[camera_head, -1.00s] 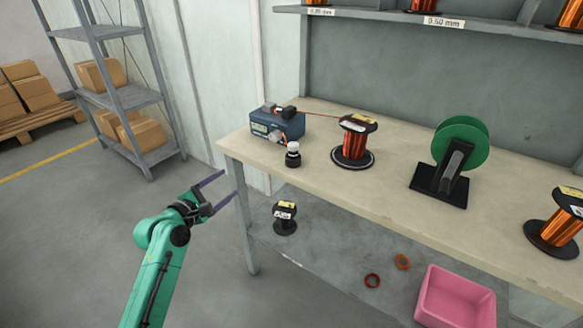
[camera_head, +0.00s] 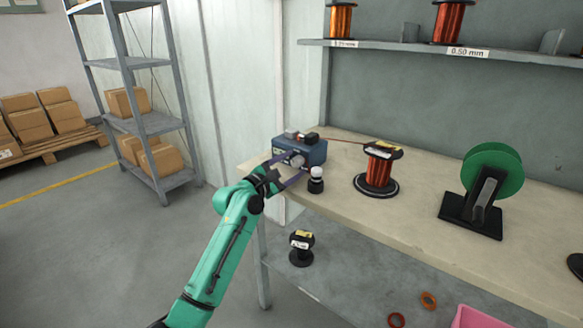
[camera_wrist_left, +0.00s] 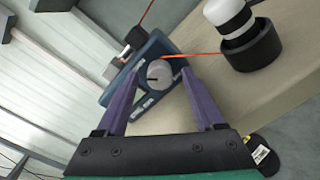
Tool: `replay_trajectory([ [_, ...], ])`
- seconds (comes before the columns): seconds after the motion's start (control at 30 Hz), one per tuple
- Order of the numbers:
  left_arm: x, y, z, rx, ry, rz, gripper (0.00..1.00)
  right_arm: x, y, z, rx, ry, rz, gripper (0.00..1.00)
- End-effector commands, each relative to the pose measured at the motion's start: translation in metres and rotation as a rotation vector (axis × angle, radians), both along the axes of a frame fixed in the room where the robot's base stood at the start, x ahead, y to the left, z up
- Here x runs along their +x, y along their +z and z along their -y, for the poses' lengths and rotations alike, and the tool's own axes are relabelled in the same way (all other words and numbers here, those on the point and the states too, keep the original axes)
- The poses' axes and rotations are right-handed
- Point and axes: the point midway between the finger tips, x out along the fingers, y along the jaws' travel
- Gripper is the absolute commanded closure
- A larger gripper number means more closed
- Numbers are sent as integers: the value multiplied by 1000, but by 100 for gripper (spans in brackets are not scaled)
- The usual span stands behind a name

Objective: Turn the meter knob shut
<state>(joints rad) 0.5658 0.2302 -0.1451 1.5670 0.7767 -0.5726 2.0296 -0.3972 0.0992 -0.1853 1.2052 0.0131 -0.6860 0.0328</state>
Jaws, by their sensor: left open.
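The meter is a blue box (camera_head: 314,152) on the back left of the workbench. Its round grey knob (camera_wrist_left: 160,73) faces my left gripper and carries a short dark mark. My left gripper (camera_head: 291,168) is open in front of the meter, with its purple fingers reaching toward the face. In the left wrist view the fingers (camera_wrist_left: 164,76) stand on either side of the knob, with gaps visible; I cannot tell whether either touches it. In the head view the fingers partly cover the meter's front. My right gripper is not in view.
A small black pot with a white top (camera_head: 316,180) stands close right of the fingers. An orange wire runs from the meter to a copper spool (camera_head: 377,170). A green reel (camera_head: 492,170) stands further right. A small spool (camera_head: 301,248) sits on the lower shelf.

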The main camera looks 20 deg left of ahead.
Motion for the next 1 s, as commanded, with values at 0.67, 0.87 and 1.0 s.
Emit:
replay_trajectory([
  [0.67, -1, 0, 0, 22, 1, 7, 100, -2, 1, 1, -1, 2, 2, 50],
  [0.87, -1, 1, 0, 97, 0, 36, 100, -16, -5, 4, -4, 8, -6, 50],
  [1.0, -1, 2, -1, 185, 1, 70, 100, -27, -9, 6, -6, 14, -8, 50],
])
